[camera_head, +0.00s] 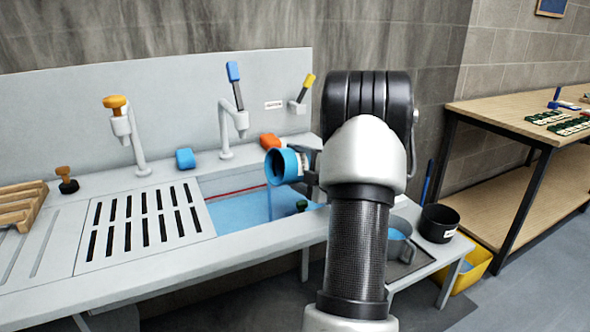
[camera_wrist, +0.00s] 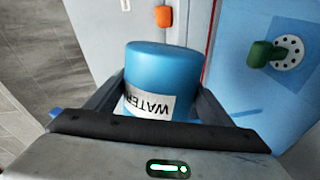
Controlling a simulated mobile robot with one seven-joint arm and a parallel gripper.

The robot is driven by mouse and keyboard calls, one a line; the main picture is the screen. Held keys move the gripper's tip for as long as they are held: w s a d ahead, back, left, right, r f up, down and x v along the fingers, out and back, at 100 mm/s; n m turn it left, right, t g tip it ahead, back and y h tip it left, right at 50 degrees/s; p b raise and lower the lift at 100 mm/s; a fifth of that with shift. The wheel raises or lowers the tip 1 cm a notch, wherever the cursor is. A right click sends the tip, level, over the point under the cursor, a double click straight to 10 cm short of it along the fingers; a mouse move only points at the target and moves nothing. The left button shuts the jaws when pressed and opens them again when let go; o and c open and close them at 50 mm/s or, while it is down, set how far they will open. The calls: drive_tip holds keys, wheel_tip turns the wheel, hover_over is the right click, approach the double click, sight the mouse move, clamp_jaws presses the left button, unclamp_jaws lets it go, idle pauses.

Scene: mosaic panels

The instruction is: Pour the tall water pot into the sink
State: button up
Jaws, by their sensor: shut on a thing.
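The tall water pot (camera_head: 275,167) is blue, with a white "WATER" label that shows in the wrist view (camera_wrist: 160,70). It is tipped on its side above the sink, its round end facing left in the head view. My gripper (camera_wrist: 160,97) is shut on the pot, one finger on each side. In the head view my arm hides most of the gripper. The sink (camera_head: 235,208) has a blue basin with a red line along its back wall. A green stopper (camera_wrist: 262,53) is beside the drain (camera_wrist: 289,52).
A slotted drainboard (camera_head: 145,226) is left of the basin. Taps stand behind, one with a blue handle (camera_head: 233,72). A blue sponge (camera_head: 185,159) and an orange block (camera_head: 269,141) are on the rim. A black pot (camera_head: 439,222) stands right of my arm, near a yellow bin (camera_head: 472,265).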

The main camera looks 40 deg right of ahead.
drive_tip(key=shift+a+r+b, duration=0.2)
drive_tip(key=shift+a+b, duration=0.05)
drive_tip(key=shift+b, duration=0.2)
drive_tip(key=shift+a+r+n+b, duration=0.3)
drive_tip(key=shift+r+n+b, duration=0.2)
drive_tip(key=shift+n+b, duration=0.55)
drive_tip(key=shift+w, duration=0.15)
idle(0.9)
